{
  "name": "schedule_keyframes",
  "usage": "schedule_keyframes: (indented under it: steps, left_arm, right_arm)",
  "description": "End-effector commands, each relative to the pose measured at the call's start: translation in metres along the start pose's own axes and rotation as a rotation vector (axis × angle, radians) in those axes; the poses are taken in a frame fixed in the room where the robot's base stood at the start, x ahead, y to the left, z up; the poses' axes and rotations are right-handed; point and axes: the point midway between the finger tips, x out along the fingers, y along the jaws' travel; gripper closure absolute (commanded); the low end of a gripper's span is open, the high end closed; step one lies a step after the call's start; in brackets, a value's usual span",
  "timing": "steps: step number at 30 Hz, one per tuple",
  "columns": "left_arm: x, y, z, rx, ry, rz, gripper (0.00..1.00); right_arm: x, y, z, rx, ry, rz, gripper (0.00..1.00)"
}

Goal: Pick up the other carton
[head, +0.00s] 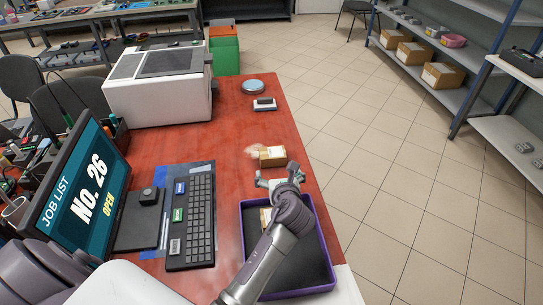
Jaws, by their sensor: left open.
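A small brown carton (272,157) lies on the red table (237,129) near its right edge, with a pale blurred patch at its left side. My left gripper (277,176) is open and empty, just on the near side of this carton, its fingers spread towards it. I cannot tell whether they touch. Another carton (265,217) lies in the purple-rimmed dark tray (329,254), partly hidden behind my left arm. My right gripper is not in view.
A keyboard (201,215) and a screen reading "JOB LIST No. 26 OPEN" (83,195) stand left of the tray. A white printer-like machine (158,85), a small device (264,104) and a blue round object (253,86) are farther back. Shelves with cartons (442,75) stand right.

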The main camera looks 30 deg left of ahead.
Motion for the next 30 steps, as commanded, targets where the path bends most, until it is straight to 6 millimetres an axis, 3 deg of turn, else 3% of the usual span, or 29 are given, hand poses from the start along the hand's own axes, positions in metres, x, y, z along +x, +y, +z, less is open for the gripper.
schedule_keyframes:
  steps: [3,8,16,24,30]
  left_arm:
    - [0.026,0.000,0.001,0.000,-0.001,0.002,0.00]
    - [0.053,0.000,0.000,-0.003,0.001,0.001,0.00]
    - [0.074,-0.001,0.001,-0.005,0.001,0.000,0.00]
    - [0.112,-0.003,0.001,-0.004,0.002,0.001,0.00]
    - [0.117,-0.003,0.001,-0.005,0.001,0.000,0.00]
  right_arm:
    - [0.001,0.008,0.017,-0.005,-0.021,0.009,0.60]
    - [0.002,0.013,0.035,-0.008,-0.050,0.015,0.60]
    - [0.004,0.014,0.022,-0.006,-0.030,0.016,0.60]
    - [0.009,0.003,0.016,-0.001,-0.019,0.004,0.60]
    - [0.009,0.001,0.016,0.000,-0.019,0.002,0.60]
